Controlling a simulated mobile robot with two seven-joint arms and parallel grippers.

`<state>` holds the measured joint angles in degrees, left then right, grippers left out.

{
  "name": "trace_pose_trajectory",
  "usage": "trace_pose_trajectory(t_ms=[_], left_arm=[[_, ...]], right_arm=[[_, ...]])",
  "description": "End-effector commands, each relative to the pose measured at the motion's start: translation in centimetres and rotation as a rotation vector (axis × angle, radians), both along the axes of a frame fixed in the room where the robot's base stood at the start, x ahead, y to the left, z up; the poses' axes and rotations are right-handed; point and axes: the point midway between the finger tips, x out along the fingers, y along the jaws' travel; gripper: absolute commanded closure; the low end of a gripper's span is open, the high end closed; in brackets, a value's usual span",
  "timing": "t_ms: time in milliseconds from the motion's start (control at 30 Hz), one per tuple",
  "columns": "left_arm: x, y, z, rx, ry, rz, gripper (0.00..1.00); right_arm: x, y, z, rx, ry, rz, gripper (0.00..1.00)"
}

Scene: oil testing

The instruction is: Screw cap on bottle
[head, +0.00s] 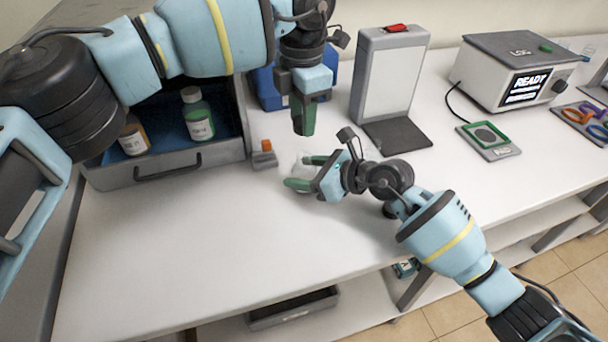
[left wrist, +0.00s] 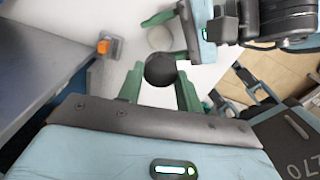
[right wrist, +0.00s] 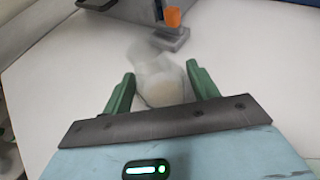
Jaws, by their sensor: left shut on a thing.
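My left gripper (head: 304,125) points down above the table and is shut on a round black cap (left wrist: 160,70). The cap is not clearly visible in the head view. A clear, see-through bottle (right wrist: 160,82) with a pale bottom stands on the white table; it shows faintly in the head view (head: 304,172) and in the left wrist view (left wrist: 160,38). My right gripper (head: 306,173) lies low over the table with its fingers apart, one on each side of the bottle. The cap is held apart from the bottle.
A grey drawer unit (head: 170,170) with bottles inside stands at left. A small grey block with an orange part (head: 265,157) sits close behind the bottle. A white-fronted stand (head: 385,80) and a boxy device reading READY (head: 515,70) are at back. The front left table is clear.

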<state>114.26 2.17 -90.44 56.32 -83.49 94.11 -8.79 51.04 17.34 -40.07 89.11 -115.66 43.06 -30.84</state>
Motion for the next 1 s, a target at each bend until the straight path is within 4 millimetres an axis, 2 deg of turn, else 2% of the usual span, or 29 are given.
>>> trace_pose_trajectory(t_ms=[33, 367, 533, 833, 1000], left_arm=[[0.0, 0.0, 0.0, 0.000, 0.000, 0.000, 0.85], [0.0, 0.0, 0.0, 0.000, 0.000, 0.000, 0.85], [0.0, 0.0, -0.6, 0.000, 0.001, 0.000, 0.85], [0.0, 0.0, -4.4, 0.001, 0.005, 0.000, 0.85], [0.0, 0.0, -5.0, 0.000, 0.002, 0.000, 0.85]], right_arm=[[0.0, 0.0, 0.0, 0.000, 0.000, 0.000, 0.48], [0.0, 0.0, 0.0, 0.000, 0.000, 0.000, 0.91], [0.0, 0.0, 0.0, -0.001, 0.000, 0.000, 0.91], [0.0, 0.0, 0.0, 0.000, 0.000, 0.000, 0.91], [0.0, 0.0, 0.0, 0.000, 0.000, 0.000, 0.91]])
